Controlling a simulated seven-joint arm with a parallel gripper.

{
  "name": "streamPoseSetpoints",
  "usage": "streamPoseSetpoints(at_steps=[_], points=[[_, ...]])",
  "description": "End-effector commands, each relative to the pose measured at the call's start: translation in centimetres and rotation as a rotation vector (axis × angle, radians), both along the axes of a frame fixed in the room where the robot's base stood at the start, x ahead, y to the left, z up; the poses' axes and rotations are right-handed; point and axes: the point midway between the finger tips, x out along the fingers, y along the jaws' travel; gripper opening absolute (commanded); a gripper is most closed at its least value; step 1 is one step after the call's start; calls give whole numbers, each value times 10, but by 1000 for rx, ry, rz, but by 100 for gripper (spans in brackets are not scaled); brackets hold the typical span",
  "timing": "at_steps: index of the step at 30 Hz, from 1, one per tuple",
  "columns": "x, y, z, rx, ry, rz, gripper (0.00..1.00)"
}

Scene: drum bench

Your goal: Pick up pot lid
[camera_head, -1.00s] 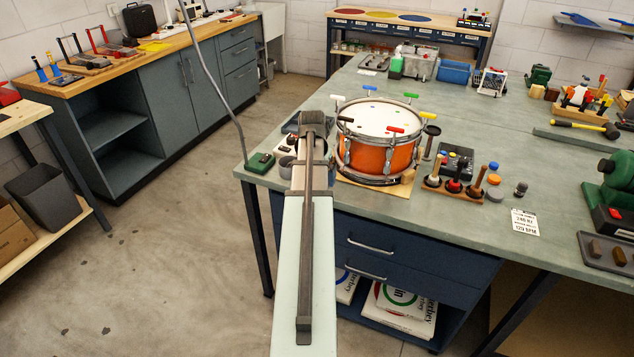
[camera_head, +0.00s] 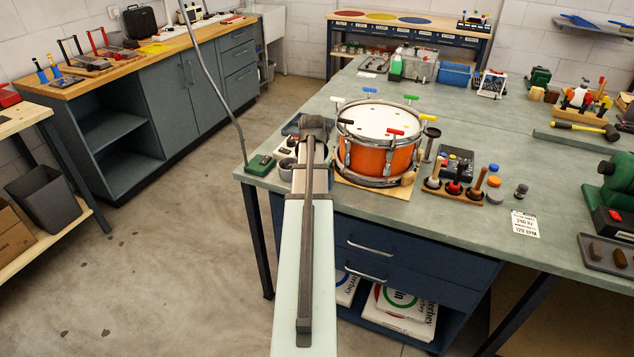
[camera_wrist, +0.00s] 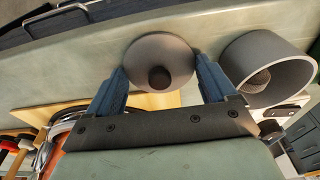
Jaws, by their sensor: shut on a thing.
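The pot lid (camera_wrist: 158,62) is a round grey disc with a dark knob in its middle. In the wrist view it sits between the two blue fingers of my gripper (camera_wrist: 160,76), which are shut on its rim. I cannot tell how far it is above the bench. An open grey pot (camera_wrist: 268,72) stands right beside it, with a small round piece showing inside. In the head view my own arm covers the gripper and the lid.
An orange drum (camera_head: 376,158) on a wooden board stands just right of my arm. A wooden rack of handled tools (camera_head: 455,190) is farther right. The bench front (camera_head: 440,220) is mostly clear.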

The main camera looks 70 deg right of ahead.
Motion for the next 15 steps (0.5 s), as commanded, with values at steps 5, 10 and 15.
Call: streamPoseSetpoints(at_steps=[5, 10, 15], points=[[0, -1, 8, -2, -1, 0, 56], [0, -1, 28, -2, -1, 0, 56], [0, -1, 55, -3, -1, 0, 56]])
